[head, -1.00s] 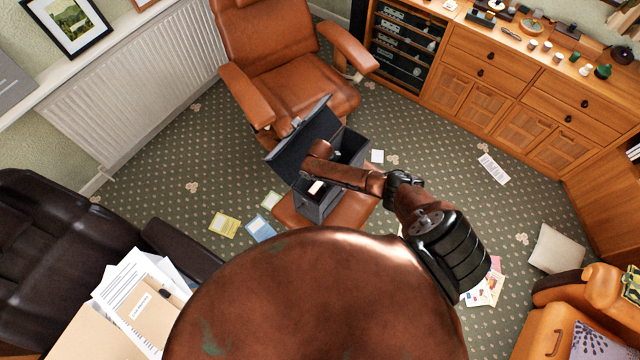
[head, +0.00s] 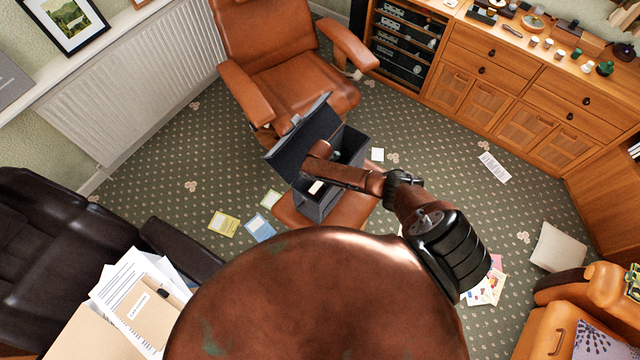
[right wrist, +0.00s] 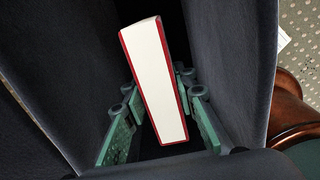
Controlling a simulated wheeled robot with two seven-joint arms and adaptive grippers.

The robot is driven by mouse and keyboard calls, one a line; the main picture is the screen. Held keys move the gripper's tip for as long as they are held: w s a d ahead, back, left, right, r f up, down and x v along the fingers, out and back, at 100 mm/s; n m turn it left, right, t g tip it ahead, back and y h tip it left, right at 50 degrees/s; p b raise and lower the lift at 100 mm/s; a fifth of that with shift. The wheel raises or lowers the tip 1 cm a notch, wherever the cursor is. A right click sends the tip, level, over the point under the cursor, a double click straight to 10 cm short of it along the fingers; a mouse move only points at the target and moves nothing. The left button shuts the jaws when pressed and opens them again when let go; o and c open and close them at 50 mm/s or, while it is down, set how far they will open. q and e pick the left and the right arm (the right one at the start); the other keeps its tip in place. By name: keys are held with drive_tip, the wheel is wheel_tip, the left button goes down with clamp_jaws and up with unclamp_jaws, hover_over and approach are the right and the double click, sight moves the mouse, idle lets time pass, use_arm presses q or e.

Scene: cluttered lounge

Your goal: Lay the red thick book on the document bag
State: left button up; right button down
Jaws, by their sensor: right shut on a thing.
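The red thick book (right wrist: 155,80) stands upright on edge in the right wrist view, with its white page block facing the camera and red covers at both sides. My right gripper (right wrist: 162,124) has its green fingers on either side of it and is shut on it, down inside a dark grey open case. In the head view the case (head: 318,208) sits on the brown footstool with its lid raised, and a pale bit of the book (head: 316,187) shows below my wrist. I cannot identify the document bag for certain; it may be this case. My left gripper is out of view.
The case's raised lid (head: 303,140) and walls stand close around my right gripper. A brown leather armchair (head: 275,65) is behind. Papers lie on the carpet. A folder (head: 150,318) and loose sheets lie at lower left. Carpet on the right is mostly clear.

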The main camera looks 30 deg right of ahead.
drive_tip(key=shift+f+b, duration=0.3)
drive_tip(key=shift+f, duration=0.05)
drive_tip(key=c, duration=1.5)
unclamp_jaws()
wheel_tip(320, 180, up, 12)
